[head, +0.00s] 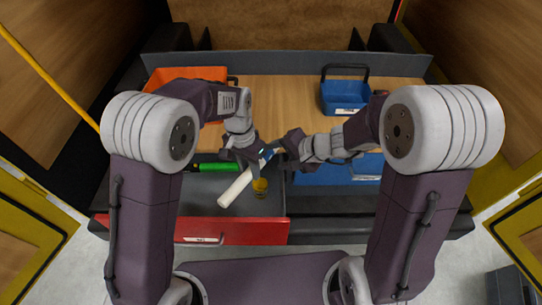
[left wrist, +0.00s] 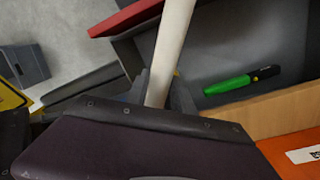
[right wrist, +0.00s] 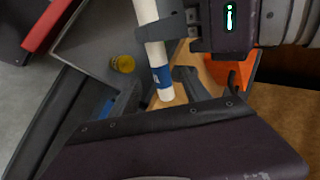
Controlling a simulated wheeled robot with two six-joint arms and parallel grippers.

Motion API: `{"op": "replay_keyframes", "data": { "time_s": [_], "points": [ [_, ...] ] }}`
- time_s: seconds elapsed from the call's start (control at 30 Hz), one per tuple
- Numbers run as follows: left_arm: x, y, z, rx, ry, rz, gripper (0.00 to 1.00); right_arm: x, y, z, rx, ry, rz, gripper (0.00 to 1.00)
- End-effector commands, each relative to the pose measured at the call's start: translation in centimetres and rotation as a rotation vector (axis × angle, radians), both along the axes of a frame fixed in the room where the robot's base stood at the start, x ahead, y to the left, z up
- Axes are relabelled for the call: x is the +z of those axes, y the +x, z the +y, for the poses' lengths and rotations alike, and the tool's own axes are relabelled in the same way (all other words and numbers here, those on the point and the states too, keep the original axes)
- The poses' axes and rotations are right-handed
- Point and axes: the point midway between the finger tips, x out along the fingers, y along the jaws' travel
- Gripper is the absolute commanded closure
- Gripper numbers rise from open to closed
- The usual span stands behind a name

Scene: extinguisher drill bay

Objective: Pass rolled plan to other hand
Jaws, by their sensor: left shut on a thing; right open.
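The rolled plan (head: 236,188) is a white tube with a blue band near one end, slanting above the open drawer in the head view. My left gripper (head: 246,157) is shut on it; in the left wrist view the tube (left wrist: 170,45) runs up between the fingers. My right gripper (head: 285,152) is open close beside the banded end. In the right wrist view that end, with its blue band (right wrist: 161,76), lies between the spread fingers, and my left gripper (right wrist: 172,27) grips the tube farther up. Whether the right fingers touch the tube cannot be told.
The open red-fronted drawer (head: 225,232) below holds a green-and-black cylinder (head: 215,167) and a small yellow round item (head: 260,186). An orange tray (head: 190,74) and a blue bin (head: 345,92) stand on the wooden worktop. A blue panel (head: 335,169) lies right of the drawer.

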Motion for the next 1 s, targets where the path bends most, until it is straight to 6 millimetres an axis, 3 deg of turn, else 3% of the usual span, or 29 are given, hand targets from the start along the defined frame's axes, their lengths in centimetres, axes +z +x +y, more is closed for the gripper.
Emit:
{"op": "replay_keyframes", "data": {
  "time_s": [0.23,0.6,0.63,0.8,0.87,0.9,0.97,1.0],
  "points": [
    [0.0,0.0,0.0,0.000,0.000,0.000,1.00,-3.1,1.9,2.4,0.001,0.001,0.001,0.45],
    [0.0,0.0,0.0,0.000,0.000,0.000,1.00,-3.8,2.4,2.8,-0.001,0.000,-0.001,0.45],
    [0.0,0.0,0.0,0.000,0.000,0.000,1.00,-3.8,2.4,2.8,-0.001,0.000,-0.001,0.48],
    [0.0,0.0,0.0,0.000,0.000,0.000,1.00,-3.8,2.4,2.8,-0.001,0.000,-0.001,0.95],
    [0.0,0.0,0.0,0.000,0.000,0.000,1.00,-3.8,2.4,2.8,-0.001,0.000,-0.001,1.00],
    [0.0,0.0,0.0,0.000,0.000,0.000,0.63,-3.8,2.4,2.8,-0.001,0.000,-0.001,1.00],
    [0.0,0.0,0.0,0.000,0.000,0.000,0.46,-3.8,2.4,2.8,-0.001,0.000,-0.001,1.00],
    [0.0,0.0,0.0,0.000,0.000,0.000,0.46,-3.8,2.4,2.8,-0.001,0.000,-0.001,1.00]
  ]
}}
